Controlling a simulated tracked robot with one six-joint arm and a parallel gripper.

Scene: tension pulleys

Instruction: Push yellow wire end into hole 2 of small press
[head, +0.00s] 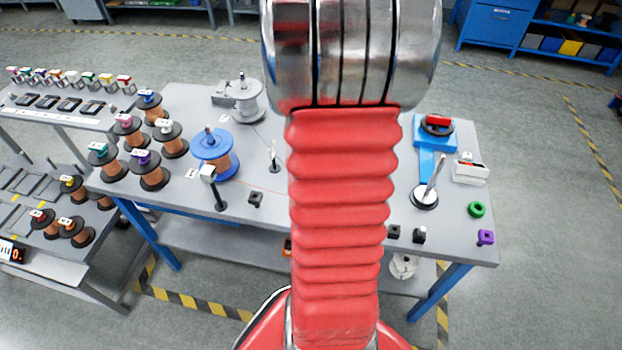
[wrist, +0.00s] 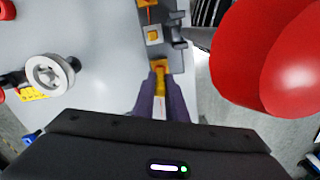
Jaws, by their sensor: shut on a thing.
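In the wrist view my gripper (wrist: 160,102) is shut on a small yellow piece, the yellow wire end (wrist: 160,86), held between its two dark purple fingers. An orange-yellow part (wrist: 159,64) lies at the near end of the fixture, right at the held piece. I cannot tell whether they touch or whether the end is inside a hole. In the head view my arm hides the gripper and the fixture.
The grey table (head: 340,270) carries a blue spool (head: 212,150), several copper spools at left, and a blue device with a red top (head: 436,128) at right. A green ring (head: 476,209) and purple piece (head: 486,237) lie near the right edge. A white wheel (wrist: 47,74) shows in the wrist view.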

